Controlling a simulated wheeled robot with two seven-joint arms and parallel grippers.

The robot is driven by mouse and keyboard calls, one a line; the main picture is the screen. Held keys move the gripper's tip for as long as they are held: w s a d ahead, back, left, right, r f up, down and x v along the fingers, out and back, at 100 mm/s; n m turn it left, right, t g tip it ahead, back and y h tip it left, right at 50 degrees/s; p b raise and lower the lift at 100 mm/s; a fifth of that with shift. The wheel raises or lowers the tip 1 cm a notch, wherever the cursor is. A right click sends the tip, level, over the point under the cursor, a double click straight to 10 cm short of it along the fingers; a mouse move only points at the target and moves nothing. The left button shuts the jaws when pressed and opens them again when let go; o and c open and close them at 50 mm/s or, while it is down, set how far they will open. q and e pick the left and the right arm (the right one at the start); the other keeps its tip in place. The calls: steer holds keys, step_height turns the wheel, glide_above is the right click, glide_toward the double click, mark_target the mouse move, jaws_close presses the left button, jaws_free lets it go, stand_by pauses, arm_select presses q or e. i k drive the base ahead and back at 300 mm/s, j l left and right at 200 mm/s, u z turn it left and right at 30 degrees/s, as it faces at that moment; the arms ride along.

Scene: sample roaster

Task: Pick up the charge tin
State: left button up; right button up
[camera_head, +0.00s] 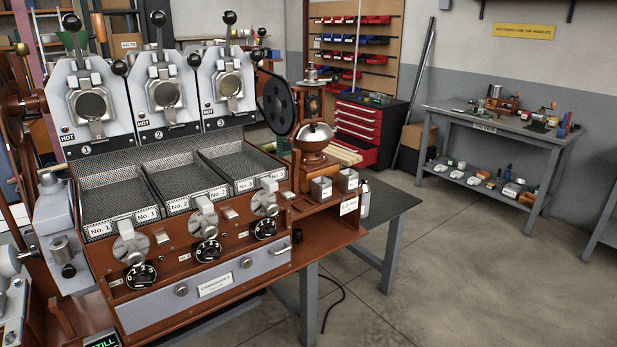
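I cannot tell which one is the charge tin. Neither of my grippers is in view, and nothing is seen touching the tins.
The roaster's wooden grinder-like column (314,150) stands right behind the tins. Three mesh trays (120,190) and several levers lie to their left. A white bottle (364,198) stands beside the ledge. A dark table (393,205) and open floor are at right.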

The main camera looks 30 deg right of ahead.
mark_target(348, 179)
steer(key=i+l+u, duration=0.2)
steer(key=l+u, duration=0.15)
steer(key=l, duration=0.65)
steer(key=l+u, duration=0.35)
steer(key=l, duration=0.65)
steer(key=l+u, duration=0.15)
steer(key=l, duration=3.15)
